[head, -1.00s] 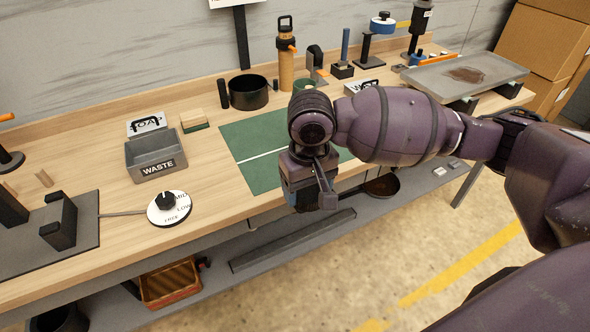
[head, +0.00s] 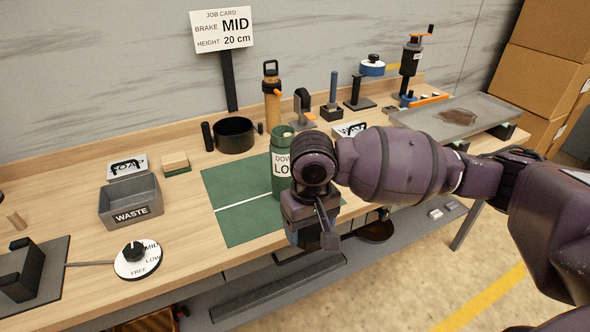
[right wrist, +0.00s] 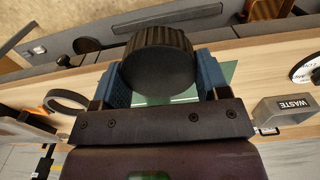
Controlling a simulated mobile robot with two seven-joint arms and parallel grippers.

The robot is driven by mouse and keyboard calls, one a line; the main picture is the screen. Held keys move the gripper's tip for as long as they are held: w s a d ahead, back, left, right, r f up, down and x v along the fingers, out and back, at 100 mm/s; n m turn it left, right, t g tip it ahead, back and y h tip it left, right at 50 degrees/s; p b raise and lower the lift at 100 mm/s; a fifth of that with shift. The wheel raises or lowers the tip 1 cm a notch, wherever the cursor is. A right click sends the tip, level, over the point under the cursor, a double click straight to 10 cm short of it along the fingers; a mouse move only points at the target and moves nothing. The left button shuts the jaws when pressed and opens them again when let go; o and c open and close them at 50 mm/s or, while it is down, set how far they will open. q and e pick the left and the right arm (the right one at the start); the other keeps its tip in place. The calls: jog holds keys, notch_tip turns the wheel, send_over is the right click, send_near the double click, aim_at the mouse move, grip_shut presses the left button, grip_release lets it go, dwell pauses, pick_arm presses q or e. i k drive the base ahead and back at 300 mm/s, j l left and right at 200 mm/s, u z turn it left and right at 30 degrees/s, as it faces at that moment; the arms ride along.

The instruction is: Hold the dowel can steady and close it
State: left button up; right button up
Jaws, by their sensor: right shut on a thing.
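The green dowel can (head: 280,158) stands upright on the green mat (head: 232,222), partly hidden behind my right wrist; its label is only partly readable. Its top looks open, with no lid on it. My right gripper (head: 312,238) hangs in front of the can, near the table's front edge. In the right wrist view my right gripper (right wrist: 160,80) is shut on a black ribbed round lid (right wrist: 158,62), between blue finger pads. The lid is apart from the can. My left gripper is not in view.
A black bowl (head: 234,136) and an orange bottle (head: 271,105) stand behind the mat. A grey waste bin (head: 131,200) and a round dial (head: 137,260) are at left. The mat's left part is clear.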

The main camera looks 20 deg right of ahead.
aim_at(281, 179)
jog(key=i+l, duration=0.1)
jog(key=l, duration=1.25)
jog(key=i+u, duration=0.05)
